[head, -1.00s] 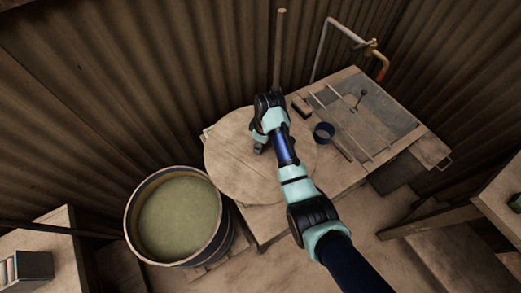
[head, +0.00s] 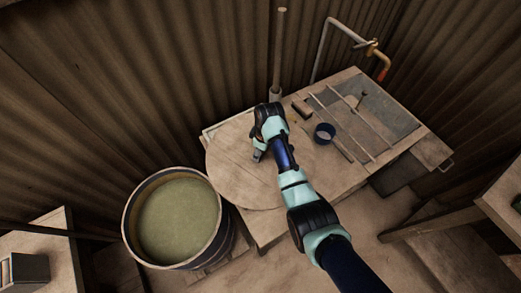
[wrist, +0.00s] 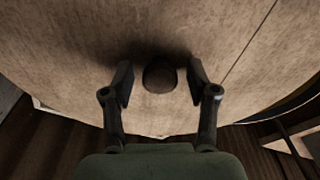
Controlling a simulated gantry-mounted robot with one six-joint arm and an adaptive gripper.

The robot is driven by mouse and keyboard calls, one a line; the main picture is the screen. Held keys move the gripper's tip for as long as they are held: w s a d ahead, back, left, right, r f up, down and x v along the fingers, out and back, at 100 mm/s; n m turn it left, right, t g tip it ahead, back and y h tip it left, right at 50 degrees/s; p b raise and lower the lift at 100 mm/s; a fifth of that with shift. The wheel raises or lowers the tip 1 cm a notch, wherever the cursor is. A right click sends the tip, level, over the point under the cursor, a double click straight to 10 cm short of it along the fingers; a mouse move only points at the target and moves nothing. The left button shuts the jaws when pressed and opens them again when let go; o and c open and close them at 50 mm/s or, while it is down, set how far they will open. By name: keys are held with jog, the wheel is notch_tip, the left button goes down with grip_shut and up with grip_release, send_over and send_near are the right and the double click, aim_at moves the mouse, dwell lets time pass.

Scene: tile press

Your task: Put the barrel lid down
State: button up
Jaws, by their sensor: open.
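The barrel lid (head: 230,165) is a large round wooden disc lying flat on the left part of the wooden bench. In the wrist view its face (wrist: 100,45) fills most of the picture, with a dark round knob (wrist: 159,76) on it. My gripper (head: 258,155) is low over the lid in the head view. In the wrist view my gripper (wrist: 160,84) is open, with one finger on each side of the knob and a gap on both sides. The barrel (head: 130,225) stands uncovered to the left of the bench, with greenish contents showing.
A vertical post (head: 277,60) and a pipe with a tap (head: 372,46) stand behind. Corrugated walls close in the back.

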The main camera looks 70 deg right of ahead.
notch_tip(320, 180, up, 12)
jog(key=s+p, duration=0.1)
jog(key=p, duration=0.2)
jog(key=shift+s+p, duration=0.25)
jog(key=shift+p, duration=0.05)
jog(key=w+a+r+t+h, duration=0.1)
jog(key=w+a+r+t, duration=0.2)
jog(key=a, duration=0.6)
jog(key=w+a+r+t, duration=0.1)
jog(key=w+a+r, duration=0.2)
jog(key=w+a, duration=0.45)
jog(key=w+a+r+t+h, duration=0.1)
jog(key=w+a+r+t, duration=0.2)
jog(key=a, duration=0.8)
jog(key=s+a+r+t+y, duration=0.1)
jog(key=s+a+r+t, duration=0.2)
jog(key=a, duration=0.4)
jog(key=s+a+r+t+y, duration=0.1)
jog(key=s+a+r, duration=0.1)
jog(key=a+r, duration=0.5)
notch_tip(320, 180, up, 26)
jog(key=p, duration=2.7)
jog(key=shift+a+n, duration=0.25)
jog(key=shift+n, duration=0.05)
